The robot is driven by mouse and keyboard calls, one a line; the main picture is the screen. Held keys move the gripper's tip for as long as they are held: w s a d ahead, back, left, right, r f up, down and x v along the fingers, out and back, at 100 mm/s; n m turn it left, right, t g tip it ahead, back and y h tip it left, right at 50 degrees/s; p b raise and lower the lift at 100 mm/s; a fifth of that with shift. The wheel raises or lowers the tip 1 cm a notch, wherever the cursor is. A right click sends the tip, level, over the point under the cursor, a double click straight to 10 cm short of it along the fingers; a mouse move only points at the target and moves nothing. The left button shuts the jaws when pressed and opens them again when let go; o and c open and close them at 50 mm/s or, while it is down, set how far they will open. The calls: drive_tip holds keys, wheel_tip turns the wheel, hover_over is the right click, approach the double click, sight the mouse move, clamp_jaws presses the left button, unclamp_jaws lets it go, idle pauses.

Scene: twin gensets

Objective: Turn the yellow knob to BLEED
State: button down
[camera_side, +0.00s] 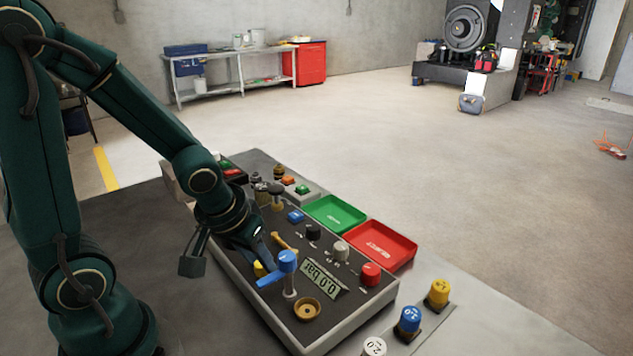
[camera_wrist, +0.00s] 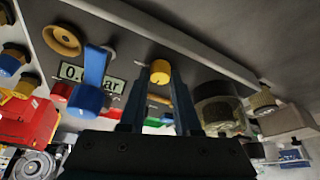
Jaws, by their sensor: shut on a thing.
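The yellow knob (camera_wrist: 160,70) sits between the tips of my gripper's two dark fingers (camera_wrist: 160,82) in the wrist view. My gripper is shut on it. In the side view, a small part of the yellow knob (camera_side: 259,269) shows below my gripper (camera_side: 257,257), near the panel's front left edge. The arm and fingers hide most of it there. No BLEED mark is readable, so I cannot tell which position the knob points to.
A blue lever handle (camera_side: 287,262) stands close to the right of my gripper. A display reading 0.0 bar (camera_side: 324,278), a brass ring (camera_side: 307,309) and a red knob (camera_side: 370,274) are on the panel. Green (camera_side: 335,214) and red trays (camera_side: 382,243) lie behind it.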

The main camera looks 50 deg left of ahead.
drive_tip(key=c, duration=0.6)
unclamp_jaws()
drive_tip(key=shift+v, duration=2.55)
